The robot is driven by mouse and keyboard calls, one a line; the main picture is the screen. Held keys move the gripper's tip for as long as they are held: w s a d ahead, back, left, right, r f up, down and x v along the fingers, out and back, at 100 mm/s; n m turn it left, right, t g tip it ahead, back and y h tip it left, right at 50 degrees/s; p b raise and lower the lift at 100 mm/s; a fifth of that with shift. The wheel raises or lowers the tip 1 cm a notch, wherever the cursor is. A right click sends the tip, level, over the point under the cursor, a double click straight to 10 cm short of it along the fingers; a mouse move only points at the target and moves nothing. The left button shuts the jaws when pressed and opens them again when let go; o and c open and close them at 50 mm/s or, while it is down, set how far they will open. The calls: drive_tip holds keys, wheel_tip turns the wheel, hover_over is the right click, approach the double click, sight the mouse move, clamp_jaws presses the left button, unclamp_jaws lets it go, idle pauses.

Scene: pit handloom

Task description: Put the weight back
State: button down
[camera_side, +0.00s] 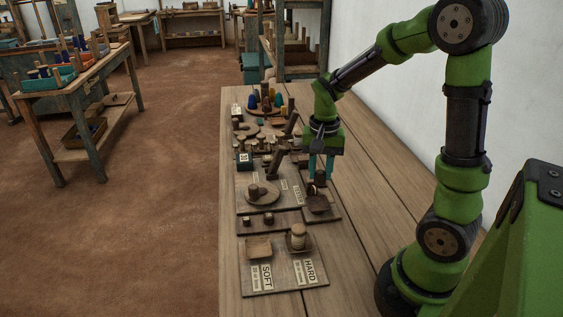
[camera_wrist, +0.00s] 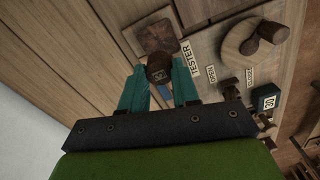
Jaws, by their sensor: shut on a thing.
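My gripper (camera_side: 320,178) has teal fingers and is shut on a dark brown, round-topped weight (camera_wrist: 158,69), which also shows in the side view (camera_side: 320,178). The weight is between the fingertips, above a small square dark tray (camera_side: 318,204). The tray also shows in the wrist view (camera_wrist: 140,28), just beyond the weight. I cannot tell how large the gap between weight and tray is. The fingers hide part of the weight. Two small dark blocks (camera_side: 247,219) (camera_side: 268,217) sit on a narrow board in front of the tester board.
A round wooden disc (camera_side: 262,198) with a brown knob stands left of the tray. A dark numbered cube (camera_side: 244,160) is farther left. In front lies a SOFT/HARD board (camera_side: 285,284) with two trays. The right of the table is clear.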

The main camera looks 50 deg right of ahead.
drive_tip(key=w+a+f, duration=0.1)
drive_tip(key=a, duration=0.1)
drive_tip(key=w+a+f, duration=0.1)
drive_tip(key=a+f, duration=0.1)
drive_tip(key=w+a+f, duration=0.1)
drive_tip(key=a, duration=0.2)
drive_tip(key=shift+w+f, duration=0.3)
drive_tip(key=shift+f, duration=2.3)
drive_tip(key=shift+f, duration=0.1)
drive_tip(key=c, duration=0.8)
unclamp_jaws()
